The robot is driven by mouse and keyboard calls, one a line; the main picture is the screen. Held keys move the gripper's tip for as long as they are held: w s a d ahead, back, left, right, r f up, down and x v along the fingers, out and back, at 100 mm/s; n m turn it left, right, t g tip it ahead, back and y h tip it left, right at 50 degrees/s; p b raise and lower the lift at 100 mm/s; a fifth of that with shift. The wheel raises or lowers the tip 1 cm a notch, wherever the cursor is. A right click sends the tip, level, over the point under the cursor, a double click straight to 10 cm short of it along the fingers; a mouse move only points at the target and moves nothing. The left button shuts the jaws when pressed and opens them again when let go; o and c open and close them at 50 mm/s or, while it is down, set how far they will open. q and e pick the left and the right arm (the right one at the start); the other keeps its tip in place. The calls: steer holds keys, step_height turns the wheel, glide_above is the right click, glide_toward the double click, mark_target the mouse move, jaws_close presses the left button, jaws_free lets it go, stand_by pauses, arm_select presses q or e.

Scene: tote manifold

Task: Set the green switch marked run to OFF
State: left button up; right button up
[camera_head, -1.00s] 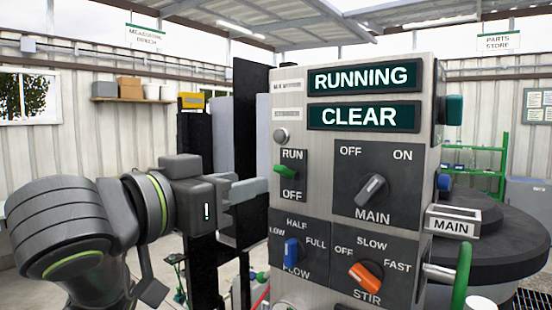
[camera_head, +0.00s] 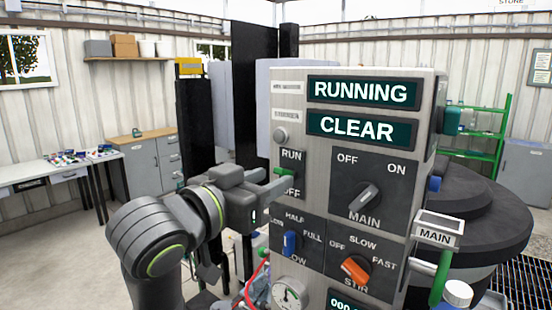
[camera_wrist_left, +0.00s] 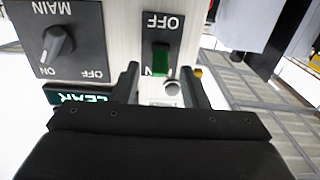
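The green switch (camera_head: 286,173) stands out from a dark plate on the grey control panel, between the labels RUN above and OFF below. Its lever lies at the RUN end. In the left wrist view, which is upside down, the green switch (camera_wrist_left: 160,60) partly covers the RUN label, and OFF shows clear of it. My left gripper (camera_head: 272,188) is at the panel's left edge, in front of the OFF end. Its two fingers (camera_wrist_left: 160,80) are apart with nothing between them, one to each side of the switch's line. Contact cannot be told. My right gripper is not in view.
The MAIN knob (camera_head: 364,198), blue FLOW knob (camera_head: 291,243) and orange STIR knob (camera_head: 356,269) are close by. Displays read RUNNING (camera_head: 364,92) and CLEAR (camera_head: 361,125). A round button (camera_head: 280,135) sits above the switch. A red hose (camera_head: 255,283) runs below my gripper.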

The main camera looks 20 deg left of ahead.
mark_target(284, 173)
arm_select(q)
steer(key=x, duration=0.3)
steer(key=shift+p, duration=0.35)
steer(key=shift+s, duration=0.1)
